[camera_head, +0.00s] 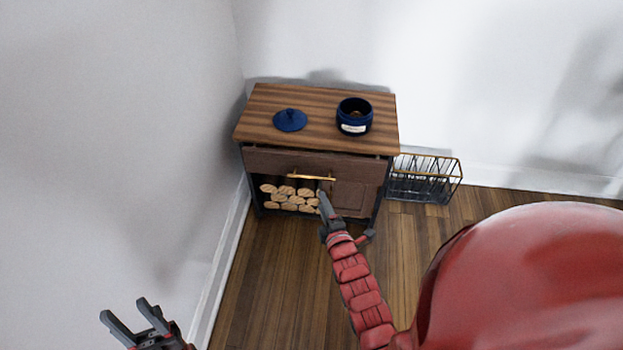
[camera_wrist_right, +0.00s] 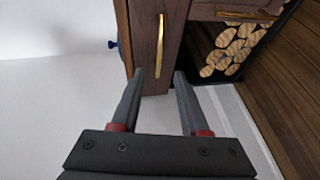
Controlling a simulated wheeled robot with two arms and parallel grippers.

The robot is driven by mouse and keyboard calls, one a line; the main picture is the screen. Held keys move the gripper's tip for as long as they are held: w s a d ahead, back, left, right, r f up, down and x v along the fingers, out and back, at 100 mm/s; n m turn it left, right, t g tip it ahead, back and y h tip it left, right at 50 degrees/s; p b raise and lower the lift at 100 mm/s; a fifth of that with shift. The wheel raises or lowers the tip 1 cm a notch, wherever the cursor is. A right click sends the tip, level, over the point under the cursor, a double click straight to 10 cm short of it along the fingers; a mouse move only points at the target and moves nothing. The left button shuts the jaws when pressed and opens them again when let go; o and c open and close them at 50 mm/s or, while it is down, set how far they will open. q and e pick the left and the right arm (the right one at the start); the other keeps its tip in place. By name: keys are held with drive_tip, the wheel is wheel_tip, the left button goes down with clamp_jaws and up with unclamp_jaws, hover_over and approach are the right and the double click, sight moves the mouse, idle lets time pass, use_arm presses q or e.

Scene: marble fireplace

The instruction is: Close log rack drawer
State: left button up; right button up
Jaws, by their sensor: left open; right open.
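The log rack is a dark wooden cabinet with a striped top (camera_head: 265,101). Its drawer front (camera_head: 268,161) with a gold bar handle (camera_head: 311,177) runs under the top, and a dark gap above it shows it slightly pulled out. My right gripper (camera_head: 345,213) is open and empty in front of the cabinet, below the drawer's right part in the head view. My left gripper (camera_head: 129,308) is open and empty at the lower left, far from the cabinet.
Stacked logs (camera_head: 290,197) lie in the open bay beside a small door (camera_head: 353,196). A blue lid (camera_head: 290,120) and blue jar (camera_head: 354,116) rest on top. A black wire basket (camera_head: 424,180) stands to the right. The left wall is close; wooden floor (camera_head: 285,270) in front is clear.

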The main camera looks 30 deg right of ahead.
sight(312, 177)
drive_tip(key=b+x, duration=0.3)
drive_tip(key=x, duration=1)
drive_tip(key=shift+s+f, duration=0.1)
clamp_jaws()
idle(0.9)
